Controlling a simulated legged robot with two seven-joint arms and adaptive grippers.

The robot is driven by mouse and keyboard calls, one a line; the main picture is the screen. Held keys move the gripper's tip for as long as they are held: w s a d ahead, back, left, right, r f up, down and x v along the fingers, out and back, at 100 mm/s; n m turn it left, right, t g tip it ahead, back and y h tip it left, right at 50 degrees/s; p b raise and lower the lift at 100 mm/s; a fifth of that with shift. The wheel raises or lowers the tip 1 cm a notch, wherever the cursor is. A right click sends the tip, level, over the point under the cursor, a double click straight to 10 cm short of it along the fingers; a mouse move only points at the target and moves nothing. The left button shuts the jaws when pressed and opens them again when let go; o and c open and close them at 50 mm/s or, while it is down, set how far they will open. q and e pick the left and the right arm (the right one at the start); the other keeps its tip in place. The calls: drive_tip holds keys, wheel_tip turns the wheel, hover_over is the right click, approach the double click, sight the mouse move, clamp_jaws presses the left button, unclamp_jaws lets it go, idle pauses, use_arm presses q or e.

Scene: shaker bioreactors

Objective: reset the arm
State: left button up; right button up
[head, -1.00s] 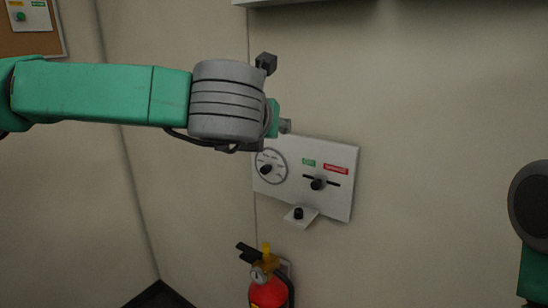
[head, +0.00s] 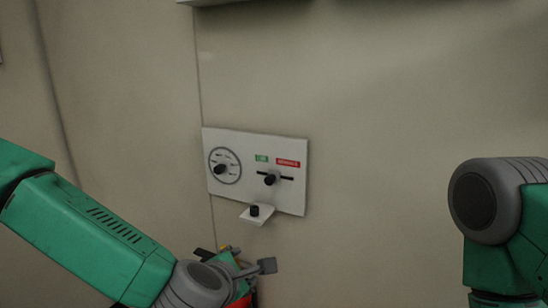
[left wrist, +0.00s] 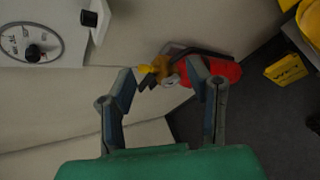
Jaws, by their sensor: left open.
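My left arm comes in low from the left in the head view, and its gripper (head: 254,268) is below the wall panel, partly hidden by its own wrist. In the left wrist view the two fingers of my left gripper (left wrist: 162,80) stand apart with nothing held between them. A fire extinguisher (left wrist: 222,72) lies beyond the fingertips there; whether they touch it cannot be told. Part of my right arm shows at the right edge of the head view; its gripper is not in view.
A white control panel (head: 240,195) on the wall has a dial (head: 221,169), a slider (head: 270,179) and a black button (head: 254,211) on a small ledge. A yellow wet-floor sign (left wrist: 287,70) shows at the right in the left wrist view. The wall right of the panel is clear.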

use_arm(q)
drive_tip(key=s+a+f+m+g+b, duration=0.25)
drive_tip(key=s+f+m, duration=0.4)
drive_tip(key=f, duration=0.45)
drive_tip(key=s+a+f+m+g+b, duration=0.1)
drive_tip(key=s+a+f+m+g, duration=0.25)
drive_tip(key=s+f+m, duration=0.6)
drive_tip(key=s+a+f+m+g+y+b, duration=0.2)
drive_tip(key=s+a+f+m+g, duration=0.2)
drive_tip(key=s+a+f+m, duration=0.4)
drive_tip(key=s+a+f, duration=0.4)
drive_tip(key=s+a, duration=0.2)
drive_tip(key=a, duration=0.2)
drive_tip(key=shift+s+g, duration=0.3)
drive_tip(key=shift+s, duration=0.05)
use_arm(e)
wheel_tip(320, 180, down, 6)
drive_tip(key=a, duration=0.1)
drive_tip(key=shift+a, duration=0.15)
use_arm(q)
drive_tip(key=shift+w+d, duration=0.1)
drive_tip(key=shift+d, duration=0.1)
use_arm(e)
drive_tip(key=shift+d+f, duration=0.15)
drive_tip(key=shift+d, duration=0.2)
use_arm(q)
drive_tip(key=shift+a, duration=0.15)
use_arm(e)
drive_tip(key=shift+a, duration=0.15)
